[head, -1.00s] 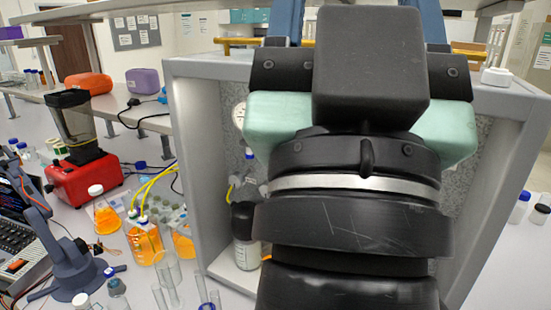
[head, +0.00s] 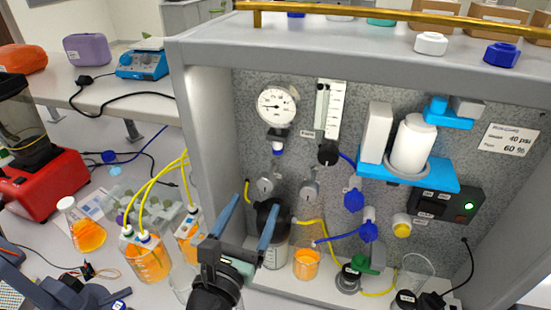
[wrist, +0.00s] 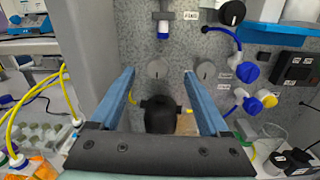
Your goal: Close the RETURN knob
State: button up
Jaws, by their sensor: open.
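A black knob (head: 328,153) is higher up. The labels are too small to read, so I cannot tell which is RETURN. My gripper (head: 256,204) is open and empty in front of the panel.
Yellow tubing (head: 325,240) and blue fittings (head: 354,200) are to the right. The rig's grey side wall (head: 205,140) stands left. A pressure gauge (head: 277,105) is above.

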aim_at(270, 175)
jog(key=w+d+n, duration=0.1)
jog(key=w, duration=0.3)
jog(key=w+d+f+p, duration=0.1)
jog(key=w, duration=0.3)
jog(key=w+d+f+n+p, duration=0.1)
jog(key=w, duration=0.3)
jog(key=shift+w+d+n, duration=0.1)
jog(key=shift+d+n, duration=0.1)
jog(key=shift+n, duration=0.1)
grip_shut()
